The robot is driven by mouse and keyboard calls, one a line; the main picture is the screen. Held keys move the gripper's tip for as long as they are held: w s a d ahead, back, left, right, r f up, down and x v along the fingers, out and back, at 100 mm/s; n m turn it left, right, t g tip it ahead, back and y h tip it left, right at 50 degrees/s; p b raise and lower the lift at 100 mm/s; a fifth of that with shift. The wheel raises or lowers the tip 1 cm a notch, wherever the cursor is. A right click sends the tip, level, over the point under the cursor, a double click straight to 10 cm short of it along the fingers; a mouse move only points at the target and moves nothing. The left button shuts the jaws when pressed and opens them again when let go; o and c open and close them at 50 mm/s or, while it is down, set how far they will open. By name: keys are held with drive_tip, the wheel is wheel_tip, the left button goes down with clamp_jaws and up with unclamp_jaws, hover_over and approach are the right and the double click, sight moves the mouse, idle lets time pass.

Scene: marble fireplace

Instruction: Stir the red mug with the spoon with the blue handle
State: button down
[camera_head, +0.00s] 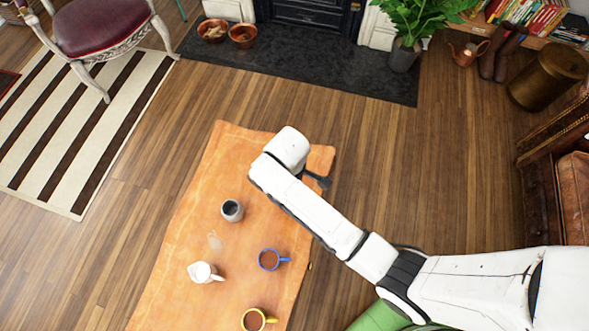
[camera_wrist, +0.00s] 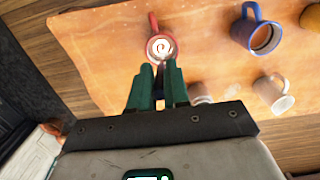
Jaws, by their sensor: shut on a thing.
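The red mug (camera_wrist: 152,22) stands on the orange table in the wrist view, its handle toward the far edge. A pale swirl shows on the dark drink in it. My gripper (camera_wrist: 159,72) has its two green fingers close together at the mug's near rim. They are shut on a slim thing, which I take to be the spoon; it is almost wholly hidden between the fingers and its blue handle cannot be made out. In the head view my arm hides the red mug, and only a dark bit of my gripper (camera_head: 318,180) shows.
The orange table (camera_head: 185,240) also bears a grey jug (camera_head: 231,210), a white pitcher (camera_head: 203,273), a blue mug (camera_head: 269,260) and a yellow mug (camera_head: 254,320). They stand apart from the gripper. Wooden floor (camera_head: 130,200) surrounds the table. A green seat (camera_head: 380,318) is near my arm.

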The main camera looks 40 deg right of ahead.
wheel_tip(320, 180, down, 9)
drive_tip(key=b, duration=0.5)
idle(0.4)
drive_tip(key=shift+r, duration=0.15)
